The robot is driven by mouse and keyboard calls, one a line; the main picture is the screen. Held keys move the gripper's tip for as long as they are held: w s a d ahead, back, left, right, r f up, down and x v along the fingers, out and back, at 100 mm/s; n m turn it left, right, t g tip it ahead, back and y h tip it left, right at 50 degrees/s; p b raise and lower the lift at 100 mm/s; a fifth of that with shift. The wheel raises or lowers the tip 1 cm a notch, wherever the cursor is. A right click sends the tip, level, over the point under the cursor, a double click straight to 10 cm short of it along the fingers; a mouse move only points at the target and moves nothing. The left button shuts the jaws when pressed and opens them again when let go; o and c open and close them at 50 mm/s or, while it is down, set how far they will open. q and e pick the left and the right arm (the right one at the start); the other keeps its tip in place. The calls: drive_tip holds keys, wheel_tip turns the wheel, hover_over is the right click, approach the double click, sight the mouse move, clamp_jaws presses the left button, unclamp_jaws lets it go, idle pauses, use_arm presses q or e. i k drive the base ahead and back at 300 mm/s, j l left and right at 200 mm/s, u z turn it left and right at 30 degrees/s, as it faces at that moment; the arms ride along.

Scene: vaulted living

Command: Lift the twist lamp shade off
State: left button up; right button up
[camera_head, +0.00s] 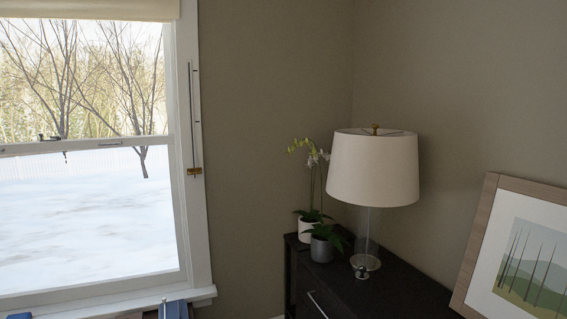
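A table lamp stands upright on a dark cabinet (385,297) in the corner. Its cream drum-shaped shade (373,168) sits on top, with a small brass knob (375,129) at the top centre. Below the shade, a clear glass-like stem (368,232) runs down to a round clear base (366,262). Neither of my grippers shows in the head view, and nothing of mine touches the shade.
Orchids in a white pot (309,230) and a grey pot (322,249) stand close left of the lamp. A framed picture (478,245) leans at the right. A small shiny object (361,272) lies before the lamp base. A window (90,160) fills the left.

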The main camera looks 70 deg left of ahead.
sight(374, 167)
drive_tip(key=u, duration=1.85)
